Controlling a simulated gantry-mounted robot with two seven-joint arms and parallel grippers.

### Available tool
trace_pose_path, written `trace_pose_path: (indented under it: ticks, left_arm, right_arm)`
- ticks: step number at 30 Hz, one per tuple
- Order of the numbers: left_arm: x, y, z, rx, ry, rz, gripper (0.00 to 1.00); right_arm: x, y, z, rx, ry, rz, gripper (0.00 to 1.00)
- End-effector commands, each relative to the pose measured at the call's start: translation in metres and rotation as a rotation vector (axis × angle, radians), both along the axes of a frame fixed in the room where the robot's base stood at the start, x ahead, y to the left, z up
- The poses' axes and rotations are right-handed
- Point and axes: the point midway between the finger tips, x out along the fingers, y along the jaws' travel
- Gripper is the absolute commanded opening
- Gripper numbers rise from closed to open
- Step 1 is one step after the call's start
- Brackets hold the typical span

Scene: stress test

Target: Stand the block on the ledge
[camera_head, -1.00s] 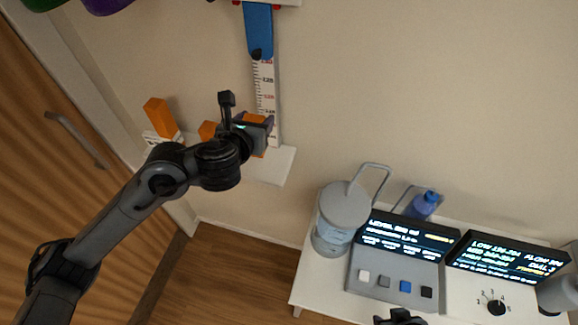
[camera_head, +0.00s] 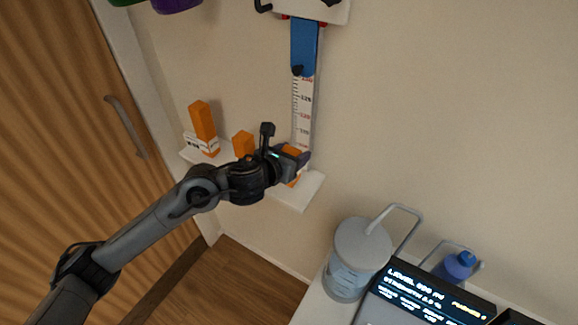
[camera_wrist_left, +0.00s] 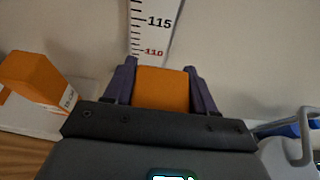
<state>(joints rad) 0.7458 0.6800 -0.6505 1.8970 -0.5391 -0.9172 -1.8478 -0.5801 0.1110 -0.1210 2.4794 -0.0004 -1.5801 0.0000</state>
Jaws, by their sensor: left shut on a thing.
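The white ledge (camera_head: 309,191) is fixed to the wall below a measuring strip (camera_head: 303,105). My left gripper (camera_head: 297,158) is over the right part of the ledge, in front of the strip's lower end. It is shut on an orange block (camera_head: 292,181), which shows above and below the fingers and looks about upright. In the left wrist view the same block (camera_wrist_left: 163,90) sits between the two fingers (camera_wrist_left: 162,85), under the 110 mark. The fingers hide much of it; I cannot tell whether its base touches the ledge. My right gripper is not in view.
A tall orange block (camera_head: 203,121) with a white label and a shorter orange block (camera_head: 243,144) stand on the ledge to the left. A blue slider (camera_head: 304,48) hangs above on the strip. A grey pitcher (camera_head: 358,255) and a display (camera_head: 425,290) stand lower right.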

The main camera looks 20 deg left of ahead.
Motion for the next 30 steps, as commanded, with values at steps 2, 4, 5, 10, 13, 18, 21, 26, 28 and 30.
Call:
trace_pose_path:
  ticks: [2, 4, 5, 10, 13, 18, 21, 26, 28, 30]
  left_arm:
    - [0.006, 0.008, -0.006, 0.0, 0.001, 0.001, 0.18]
    - [0.01, 0.012, -0.008, 0.0, 0.0, 0.002, 0.18]
    - [0.011, 0.013, -0.009, 0.0, -0.001, 0.002, 0.18]
    - [0.013, 0.015, -0.016, 0.0, 0.0, 0.0, 0.18]
    - [0.013, 0.015, -0.03, -0.001, 0.002, 0.0, 0.18]
    - [0.013, 0.015, -0.048, -0.001, 0.0, 0.0, 0.18]
    - [0.013, 0.015, -0.05, -0.001, -0.002, 0.0, 0.18]
    - [0.013, 0.015, -0.05, 0.0, -0.002, 0.0, 0.18]
    - [0.013, 0.015, -0.05, 0.0, -0.002, 0.0, 0.18]
    - [0.013, 0.015, -0.052, 0.0, -0.002, 0.0, 0.18]
  right_arm:
    - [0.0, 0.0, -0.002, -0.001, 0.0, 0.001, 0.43]
    - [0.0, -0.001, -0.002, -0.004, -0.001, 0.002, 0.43]
    - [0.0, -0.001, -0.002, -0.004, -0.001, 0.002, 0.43]
    - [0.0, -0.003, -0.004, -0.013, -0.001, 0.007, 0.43]
    - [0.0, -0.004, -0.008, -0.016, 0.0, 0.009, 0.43]
    - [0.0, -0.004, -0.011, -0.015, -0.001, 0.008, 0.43]
    - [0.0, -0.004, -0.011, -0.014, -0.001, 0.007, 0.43]
    - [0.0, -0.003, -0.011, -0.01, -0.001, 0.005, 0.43]
    - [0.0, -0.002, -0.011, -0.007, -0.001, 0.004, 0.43]
    - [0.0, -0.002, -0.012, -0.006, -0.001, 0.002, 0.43]
